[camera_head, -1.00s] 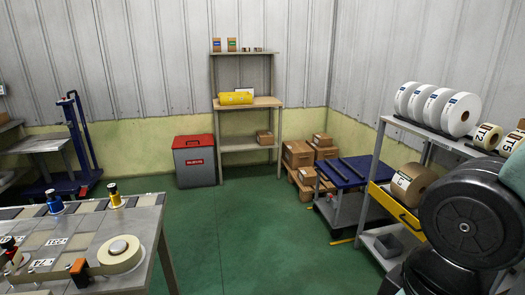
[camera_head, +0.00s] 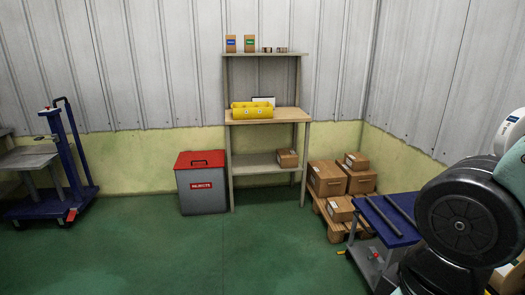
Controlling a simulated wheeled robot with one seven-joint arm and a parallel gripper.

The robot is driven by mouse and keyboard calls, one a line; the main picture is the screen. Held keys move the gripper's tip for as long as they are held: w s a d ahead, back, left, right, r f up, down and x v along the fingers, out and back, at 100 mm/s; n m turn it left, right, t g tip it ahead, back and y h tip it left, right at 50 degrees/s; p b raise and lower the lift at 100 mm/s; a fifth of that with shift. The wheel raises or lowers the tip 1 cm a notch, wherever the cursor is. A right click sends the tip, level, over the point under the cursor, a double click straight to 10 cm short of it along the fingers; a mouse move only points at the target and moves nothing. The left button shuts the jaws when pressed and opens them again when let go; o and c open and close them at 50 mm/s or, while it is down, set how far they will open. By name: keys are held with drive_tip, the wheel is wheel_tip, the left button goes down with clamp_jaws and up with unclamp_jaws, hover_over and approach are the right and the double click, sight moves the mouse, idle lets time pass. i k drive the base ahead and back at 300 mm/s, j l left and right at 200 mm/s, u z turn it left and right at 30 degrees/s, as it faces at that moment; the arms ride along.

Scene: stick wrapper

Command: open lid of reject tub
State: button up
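The reject tub (camera_head: 204,192) is a grey bin with a red "REJECTS" label on its front. It stands on the green floor by the back wall, left of a shelf unit. Its red lid (camera_head: 200,160) is shut and has a dark handle on top. Part of my own arm shows at the right edge, far from the tub. My gripper is not in view.
A wooden shelf unit (camera_head: 266,114) stands just right of the tub. Boxes on a pallet (camera_head: 335,227) and a blue-topped cart (camera_head: 392,222) are at right. A blue lift trolley (camera_head: 62,160) is at left. Green floor (camera_head: 190,255) before the tub is clear.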

sight(214, 159)
drive_tip(key=i+u, duration=0.15)
drive_tip(key=i, duration=0.35)
drive_tip(key=i+u, duration=0.15)
drive_tip(key=i, duration=0.35)
drive_tip(key=i+l+u, duration=0.15)
drive_tip(key=i, duration=0.3)
drive_tip(key=i+l+u, duration=0.15)
drive_tip(key=i, duration=0.35)
drive_tip(key=i+j+u, duration=0.1)
drive_tip(key=i+u, duration=0.2)
drive_tip(key=i, duration=0.75)
drive_tip(key=i+l+u, duration=0.15)
drive_tip(key=i+u, duration=0.15)
drive_tip(key=i, duration=0.7)
drive_tip(key=i+z, duration=0.1)
drive_tip(key=i, duration=0.6)
drive_tip(key=i+j+z, duration=0.1)
drive_tip(key=i, duration=0.6)
